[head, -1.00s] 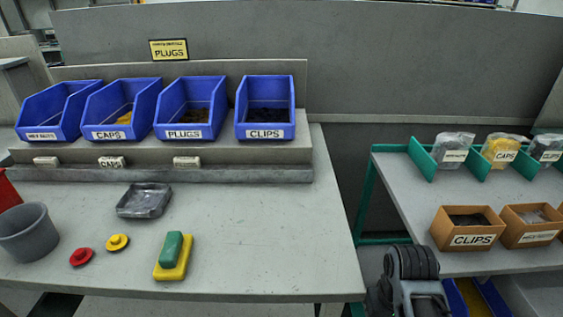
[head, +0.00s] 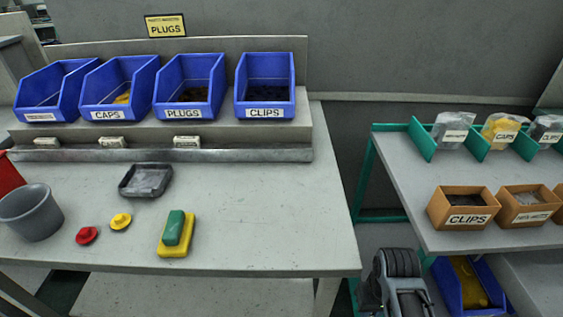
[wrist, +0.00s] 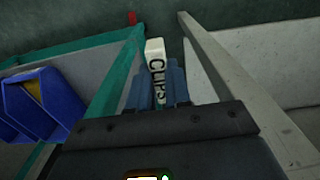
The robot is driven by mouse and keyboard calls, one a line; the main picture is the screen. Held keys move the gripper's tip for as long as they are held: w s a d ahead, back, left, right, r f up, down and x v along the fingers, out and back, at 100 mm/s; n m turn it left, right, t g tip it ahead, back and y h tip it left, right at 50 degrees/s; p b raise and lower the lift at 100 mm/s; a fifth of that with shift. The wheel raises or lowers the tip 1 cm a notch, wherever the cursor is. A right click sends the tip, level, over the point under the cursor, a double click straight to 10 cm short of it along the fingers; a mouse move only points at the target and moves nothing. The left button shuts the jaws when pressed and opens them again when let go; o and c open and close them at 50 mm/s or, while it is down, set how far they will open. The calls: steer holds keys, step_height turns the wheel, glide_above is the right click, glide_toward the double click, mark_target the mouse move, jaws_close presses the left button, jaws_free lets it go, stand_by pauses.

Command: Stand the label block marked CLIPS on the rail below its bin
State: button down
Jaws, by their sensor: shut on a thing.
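The white label block marked CLIPS (wrist: 156,68) is between the fingers of my gripper (wrist: 158,88) in the wrist view. The gripper and block cannot be made out in the head view. The blue CLIPS bin (head: 265,85) is the rightmost of the bench bins in the head view. The grey rail (head: 250,155) runs below the bins. White label blocks stand below the other bins, one of them below the PLUGS bin (head: 187,141). The stretch below the CLIPS bin is bare.
A grey tray (head: 146,180), a grey cup (head: 31,212), red and yellow knobs and a green-and-yellow block (head: 175,234) are on the bench. A green-framed cart (head: 420,195) with cardboard boxes and bags stands right, beyond a gap. The bench's right front is clear.

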steer(key=r, duration=0.2)
steer(key=w+r, duration=0.1)
steer(key=r, duration=0.4)
steer(key=shift+w+r, duration=0.15)
steer(key=shift+r, duration=0.15)
steer(key=shift+d, duration=0.15)
stand_by(0.9)
